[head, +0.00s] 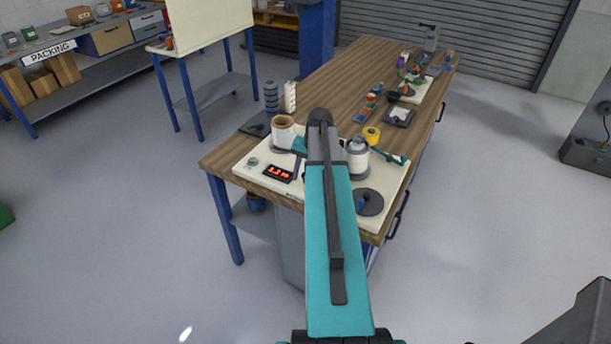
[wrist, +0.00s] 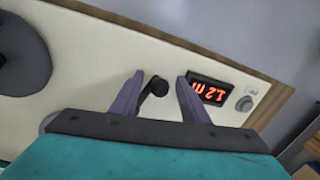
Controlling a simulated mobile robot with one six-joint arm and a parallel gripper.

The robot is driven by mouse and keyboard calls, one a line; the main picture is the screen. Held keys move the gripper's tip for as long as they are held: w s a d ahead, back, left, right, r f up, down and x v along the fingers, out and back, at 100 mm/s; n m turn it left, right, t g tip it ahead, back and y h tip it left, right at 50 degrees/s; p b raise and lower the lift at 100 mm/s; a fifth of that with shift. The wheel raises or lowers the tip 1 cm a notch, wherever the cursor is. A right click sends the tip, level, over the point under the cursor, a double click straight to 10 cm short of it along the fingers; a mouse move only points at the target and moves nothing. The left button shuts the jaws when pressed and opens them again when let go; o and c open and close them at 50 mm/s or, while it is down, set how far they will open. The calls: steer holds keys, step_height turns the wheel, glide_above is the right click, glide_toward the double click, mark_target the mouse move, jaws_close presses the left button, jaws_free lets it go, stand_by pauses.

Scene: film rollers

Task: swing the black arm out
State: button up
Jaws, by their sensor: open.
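A short black piece with a rounded end (wrist: 154,88), which looks like the black arm, stands out from the cream panel in the wrist view. It lies between the two purple fingers of my gripper (wrist: 160,79), nearer the left finger. The fingers are apart, and I cannot tell whether either touches it. In the head view my teal arm reaches over the cream machine panel (head: 395,183) and hides its middle. One purple finger shows beside the red display, and the black arm is hidden there.
The panel carries a cream roll (head: 283,133), a white roller (head: 357,158), a black disc (head: 369,202), a red display (head: 278,174) and a grey knob (head: 253,162). Yellow tape (head: 372,135) and small items lie behind on the wooden bench (head: 335,80).

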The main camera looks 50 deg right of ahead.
steer(key=shift+c, duration=0.3)
jaws_close()
steer(key=shift+w, duration=0.1)
steer(key=shift+w+a, duration=0.1)
steer(key=shift+a, duration=0.1)
